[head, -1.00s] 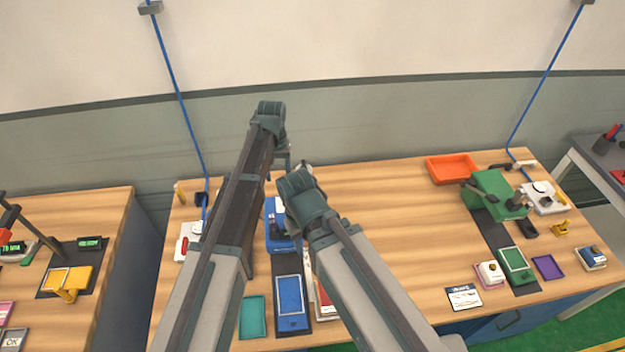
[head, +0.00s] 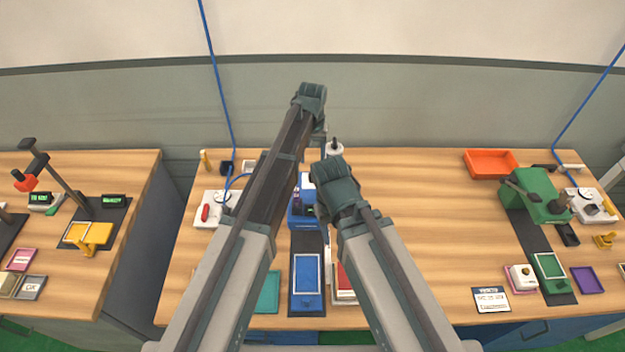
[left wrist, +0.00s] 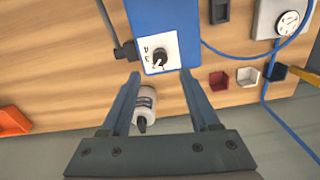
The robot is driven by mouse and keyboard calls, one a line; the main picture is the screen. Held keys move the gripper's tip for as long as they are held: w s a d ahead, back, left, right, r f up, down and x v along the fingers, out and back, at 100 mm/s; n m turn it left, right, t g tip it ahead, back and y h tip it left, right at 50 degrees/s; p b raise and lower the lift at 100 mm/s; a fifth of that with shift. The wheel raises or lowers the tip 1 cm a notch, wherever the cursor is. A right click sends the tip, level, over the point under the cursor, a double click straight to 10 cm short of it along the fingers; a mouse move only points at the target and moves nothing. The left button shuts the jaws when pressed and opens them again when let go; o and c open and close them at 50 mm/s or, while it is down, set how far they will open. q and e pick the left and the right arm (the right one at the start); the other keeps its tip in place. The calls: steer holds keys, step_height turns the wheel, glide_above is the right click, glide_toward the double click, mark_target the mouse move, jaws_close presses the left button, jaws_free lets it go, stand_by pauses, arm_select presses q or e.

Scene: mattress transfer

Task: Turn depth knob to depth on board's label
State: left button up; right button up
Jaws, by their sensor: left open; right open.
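A blue machine (head: 303,222) stands on the middle bench, partly hidden by my arms. In the left wrist view its blue body (left wrist: 170,18) carries a white plate (left wrist: 152,48) with a dark knob (left wrist: 159,58) and small markings I cannot read. My left gripper (left wrist: 160,75) is open and empty, its fingertips by the plate's near edge; I cannot tell the gap to the knob. My right gripper (head: 335,178) is largely hidden behind its own wrist, above the machine's right side. A blue framed board or tray (head: 307,275) lies in front of the machine; no label is readable on it.
A white bottle (left wrist: 145,105) shows between my left fingers, farther off; it stands behind the machine (head: 335,149). A green machine (head: 540,205), orange tray (head: 491,163) and printed card (head: 490,299) are at right. The bench between is clear.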

arm_select(q)
step_height(320, 180, down, 8)
steer(key=b, duration=0.6)
steer(key=shift+r+b, duration=0.15)
steer(key=shift+b, duration=0.15)
steer(key=shift+r, duration=0.1)
steer(key=shift+c, duration=0.4)
jaws_close()
